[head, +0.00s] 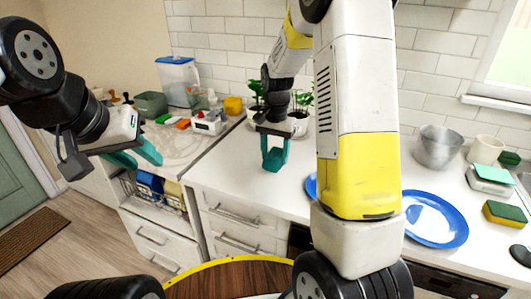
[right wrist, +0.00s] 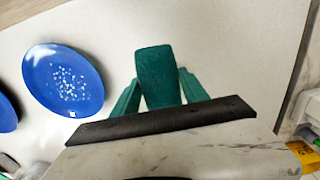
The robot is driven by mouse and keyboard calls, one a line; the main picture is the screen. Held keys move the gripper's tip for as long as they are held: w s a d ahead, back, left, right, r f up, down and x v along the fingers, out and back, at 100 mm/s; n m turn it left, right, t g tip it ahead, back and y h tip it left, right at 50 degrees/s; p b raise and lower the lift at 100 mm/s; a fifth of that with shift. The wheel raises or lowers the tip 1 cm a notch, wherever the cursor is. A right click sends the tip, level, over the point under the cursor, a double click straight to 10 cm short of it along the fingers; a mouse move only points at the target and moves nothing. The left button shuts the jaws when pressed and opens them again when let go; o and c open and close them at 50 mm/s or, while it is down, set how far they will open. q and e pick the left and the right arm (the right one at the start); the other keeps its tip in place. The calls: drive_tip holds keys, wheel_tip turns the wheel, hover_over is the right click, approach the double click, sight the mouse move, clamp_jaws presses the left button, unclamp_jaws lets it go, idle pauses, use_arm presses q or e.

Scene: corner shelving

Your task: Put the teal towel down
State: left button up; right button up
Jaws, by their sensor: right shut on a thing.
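The teal towel (right wrist: 155,72) is a small rolled or folded piece, held between the teal fingers of my right gripper (right wrist: 158,84) in the right wrist view. In the head view my right gripper (head: 274,152) hangs over the white counter (head: 233,160), fingers pointing down, with the towel (head: 272,163) low between them. The towel and fingers are nearly the same colour, and I cannot tell whether the towel touches the counter. My left gripper (head: 136,158) is at the left, its teal fingers apart and empty, in front of the left counter.
Blue plates (head: 434,220) lie to the right, one partly hidden by my arm. Potted plants (head: 299,122) stand behind the right gripper. A metal bowl (head: 437,147), a cup (head: 485,150) and sponges (head: 505,214) are at the right. Counter left of the right gripper is clear.

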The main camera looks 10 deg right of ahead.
drive_tip(key=shift+w, duration=0.35)
drive_tip(key=shift+f, duration=1.8)
drive_tip(key=shift+f, duration=0.1)
drive_tip(key=o, duration=1.2)
